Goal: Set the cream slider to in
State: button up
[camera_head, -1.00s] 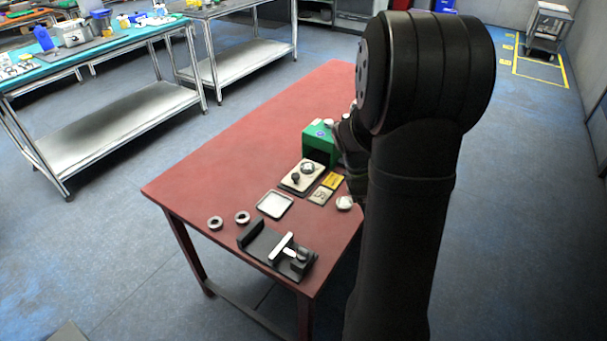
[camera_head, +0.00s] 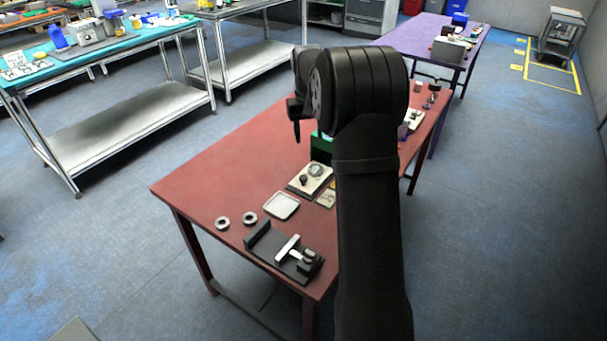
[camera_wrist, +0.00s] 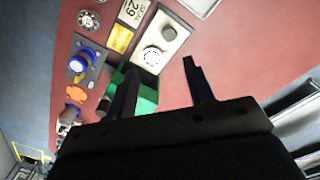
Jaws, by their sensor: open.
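A cream plate (camera_head: 311,178) with a round dial and a small dark knob lies on the red table. It also shows in the wrist view (camera_wrist: 178,32), where the pale dial faces up at the camera. I cannot tell which part of it slides, or its setting. My gripper (camera_wrist: 160,64) is open and empty, its two dark fingers apart above the table. In the head view my gripper (camera_head: 297,128) hangs above the table, beyond the plate.
A white tray (camera_head: 281,206), two rings (camera_head: 236,220) and a black fixture with a pale bar (camera_head: 283,250) lie nearer the front edge. A yellow card (camera_wrist: 121,38) and a blue knob (camera_wrist: 80,62) lie near the plate. The table's left part is bare.

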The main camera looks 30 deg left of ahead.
aim_at(304, 177)
jog(key=shift+m, duration=0.3)
jog(key=f, duration=0.5)
jog(key=a+f, duration=0.1)
jog(key=f, duration=1)
jog(key=shift+a+f, duration=0.3)
jog(key=shift+a, duration=0.1)
grip_shut()
